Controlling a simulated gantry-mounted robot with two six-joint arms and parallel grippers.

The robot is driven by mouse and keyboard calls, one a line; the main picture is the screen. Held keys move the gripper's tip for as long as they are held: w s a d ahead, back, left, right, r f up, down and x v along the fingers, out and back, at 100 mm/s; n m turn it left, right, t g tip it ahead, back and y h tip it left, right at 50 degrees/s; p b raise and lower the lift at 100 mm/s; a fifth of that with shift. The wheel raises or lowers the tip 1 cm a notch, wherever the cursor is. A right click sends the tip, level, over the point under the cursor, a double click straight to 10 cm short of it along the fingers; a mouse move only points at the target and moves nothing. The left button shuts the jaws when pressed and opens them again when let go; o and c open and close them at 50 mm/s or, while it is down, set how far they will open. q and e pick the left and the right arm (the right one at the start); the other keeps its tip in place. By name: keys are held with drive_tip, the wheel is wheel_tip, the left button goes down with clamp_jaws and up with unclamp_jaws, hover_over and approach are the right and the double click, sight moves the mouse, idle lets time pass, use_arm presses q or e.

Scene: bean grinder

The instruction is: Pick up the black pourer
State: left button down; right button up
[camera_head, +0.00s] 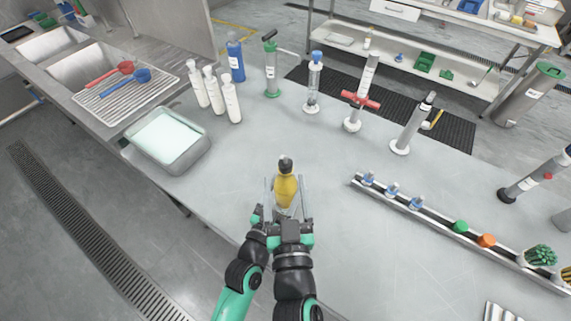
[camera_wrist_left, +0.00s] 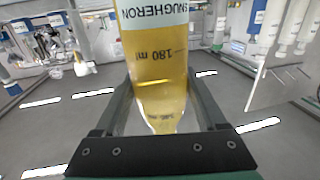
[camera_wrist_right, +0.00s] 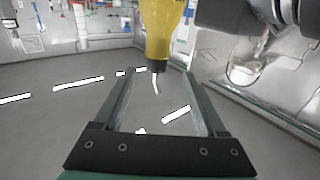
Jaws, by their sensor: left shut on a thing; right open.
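The black pourer (camera_head: 285,164) sits on top of a bottle (camera_head: 286,190) of yellow liquid in the head view. In the right wrist view the pourer (camera_wrist_right: 157,66) shows at the bottle's narrow end, with a thin pale spout below it. My right gripper (camera_wrist_right: 160,77) is open, and the pourer and spout appear between its spread fingers, without clear contact. My left gripper (camera_wrist_left: 158,85) is shut on the bottle's body, which has a label and volume marks. In the head view both grippers overlap near the bottle, hiding its lower part.
A tray (camera_head: 203,150) of pale liquid stands left of the bottle. A long rack (camera_head: 440,226) with small coloured parts lies to the right. Several white bottles and tall tools stand behind. The table between the bottle and the rack is clear.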

sight(286, 171)
drive_tip(key=w, duration=0.5)
drive_tip(key=shift+w+r, duration=0.1)
drive_tip(key=shift+w, duration=0.3)
clamp_jaws()
